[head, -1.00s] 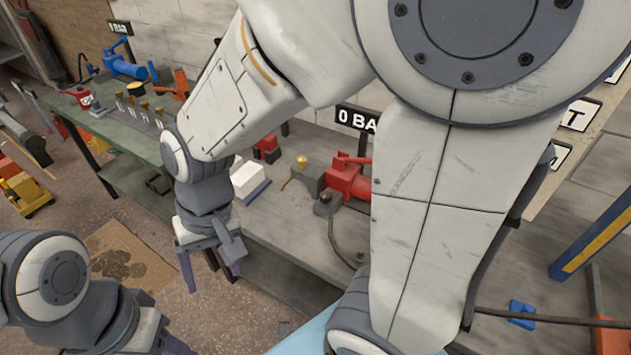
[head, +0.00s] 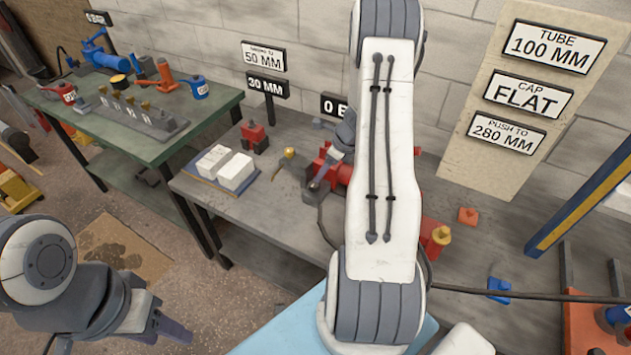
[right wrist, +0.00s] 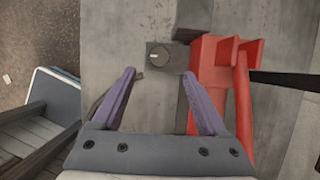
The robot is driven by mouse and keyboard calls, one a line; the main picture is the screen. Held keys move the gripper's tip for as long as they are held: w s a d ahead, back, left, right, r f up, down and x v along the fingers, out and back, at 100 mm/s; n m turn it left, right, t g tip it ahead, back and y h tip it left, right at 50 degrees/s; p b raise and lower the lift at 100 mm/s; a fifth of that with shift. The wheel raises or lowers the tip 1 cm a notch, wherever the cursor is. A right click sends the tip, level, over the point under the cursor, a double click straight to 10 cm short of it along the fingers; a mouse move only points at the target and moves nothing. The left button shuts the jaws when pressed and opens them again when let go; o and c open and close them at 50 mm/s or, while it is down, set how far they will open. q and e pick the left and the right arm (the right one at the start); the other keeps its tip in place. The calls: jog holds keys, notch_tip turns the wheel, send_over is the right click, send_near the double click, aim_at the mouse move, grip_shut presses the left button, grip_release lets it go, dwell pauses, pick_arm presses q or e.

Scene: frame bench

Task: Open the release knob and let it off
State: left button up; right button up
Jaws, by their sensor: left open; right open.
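The release knob (right wrist: 158,56) is a small dark round dial with a white mark, on a dark grey block. It lies just beyond and between the purple-grey fingertips of my right gripper (right wrist: 160,75) in the right wrist view. That gripper is open and empty; I cannot tell its height above the knob. The red pump body (right wrist: 225,85) stands right of the knob, close to the right finger. In the head view the red pump (head: 338,172) is partly hidden by my right arm. My left gripper (head: 172,322) is open and empty at the lower left, away from the bench.
A brass-topped piece (head: 289,154) stands between. A dark hose (head: 322,225) runs from the pump. A green bench (head: 195,130) with tools stands farther left.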

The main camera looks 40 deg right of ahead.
aim_at(314, 184)
jog(key=x, duration=0.8)
jog(key=shift+f, duration=0.1)
grip_shut()
